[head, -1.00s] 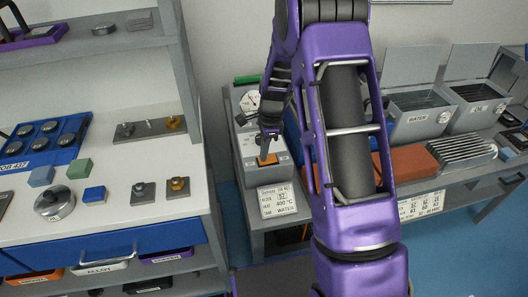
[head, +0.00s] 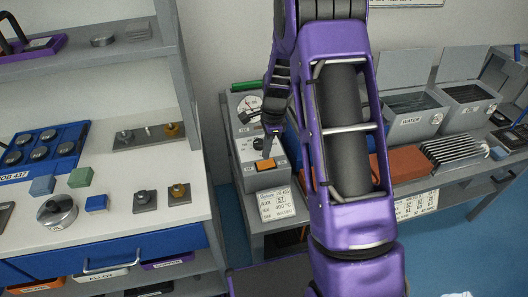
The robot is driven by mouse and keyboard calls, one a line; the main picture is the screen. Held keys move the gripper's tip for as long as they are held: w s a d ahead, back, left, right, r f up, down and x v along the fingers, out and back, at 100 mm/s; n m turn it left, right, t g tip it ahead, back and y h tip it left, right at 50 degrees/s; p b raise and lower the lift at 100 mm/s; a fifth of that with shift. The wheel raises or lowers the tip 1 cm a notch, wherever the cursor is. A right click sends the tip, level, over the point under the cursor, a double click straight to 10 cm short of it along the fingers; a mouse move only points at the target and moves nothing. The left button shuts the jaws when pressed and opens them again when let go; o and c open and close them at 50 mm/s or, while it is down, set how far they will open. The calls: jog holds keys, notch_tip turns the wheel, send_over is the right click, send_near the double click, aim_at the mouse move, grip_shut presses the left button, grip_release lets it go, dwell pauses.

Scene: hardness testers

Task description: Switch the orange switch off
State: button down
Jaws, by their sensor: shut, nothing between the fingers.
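My gripper (head: 267,156) is shut and empty. Its fingertips are at the back edge of the switch, pointing down. I cannot tell whether they touch it. The orange face shows clearly in front of the fingers. Which way the switch is tipped is too small to tell. My purple arm hides the bench to the right of the box.
A gauge (head: 249,106) stands on the box behind my gripper. A shelf unit with a white worktop (head: 120,215) stands close on the left. Metal bins (head: 412,122) and a reddish block (head: 405,165) are on the right.

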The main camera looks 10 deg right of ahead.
aim_at(262, 165)
notch_tip(262, 165, up, 11)
jog(key=a+p, duration=0.1)
jog(key=shift+a+r, duration=0.2)
dwell(0.4)
